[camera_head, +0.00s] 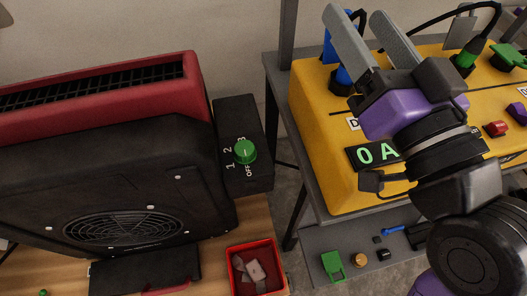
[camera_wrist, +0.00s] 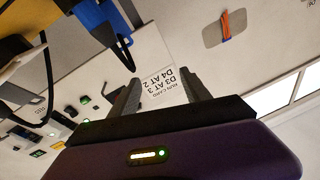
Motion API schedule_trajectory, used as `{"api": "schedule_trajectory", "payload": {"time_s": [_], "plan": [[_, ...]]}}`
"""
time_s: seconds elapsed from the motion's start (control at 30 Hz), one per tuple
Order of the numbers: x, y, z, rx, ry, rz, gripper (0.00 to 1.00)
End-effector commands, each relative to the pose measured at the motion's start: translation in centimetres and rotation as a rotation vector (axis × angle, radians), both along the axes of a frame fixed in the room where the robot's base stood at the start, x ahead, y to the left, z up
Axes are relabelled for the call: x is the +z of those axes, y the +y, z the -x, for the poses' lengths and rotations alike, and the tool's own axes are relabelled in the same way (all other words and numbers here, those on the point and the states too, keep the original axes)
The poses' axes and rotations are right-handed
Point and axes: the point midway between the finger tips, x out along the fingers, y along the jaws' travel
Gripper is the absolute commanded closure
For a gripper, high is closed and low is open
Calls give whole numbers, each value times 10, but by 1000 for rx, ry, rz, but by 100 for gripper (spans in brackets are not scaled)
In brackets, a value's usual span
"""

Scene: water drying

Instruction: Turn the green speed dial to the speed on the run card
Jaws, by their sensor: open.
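The green speed dial (camera_head: 244,151) sits on a black box (camera_head: 236,115) at the right of the red and black machine (camera_head: 150,85). Marks OFF, 1, 2 and 3 surround it. I cannot tell which mark it points at. My gripper (camera_head: 356,20) is open and empty, raised above the yellow unit, to the right of the dial and apart from it. In the wrist view my gripper (camera_wrist: 160,92) frames a white run card (camera_wrist: 166,84) beyond its fingers. It is upside down and appears to read RUN CARD, D3 AT 3, D4 AT 2.
The yellow unit (camera_head: 310,110) stands on a grey stand (camera_head: 276,75); its display (camera_head: 364,156) shows 0 A and its D label is partly hidden. Blue and green plugs with black cables rise from it. A red bin (camera_head: 284,268) holds grey pieces. Small parts lie on the lower shelf.

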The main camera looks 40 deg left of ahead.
Motion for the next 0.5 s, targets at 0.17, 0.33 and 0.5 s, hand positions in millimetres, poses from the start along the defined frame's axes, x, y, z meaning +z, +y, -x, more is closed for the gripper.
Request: {"api": "schedule_trajectory", "payload": {"time_s": [0.17, 0.33, 0.5], "plan": [[-16, 49, 34, 226, -18, 244, 45], [-62, 67, 77, 428, -1, 583, 45], [-109, 49, 105, 557, 48, 878, 45]]}}
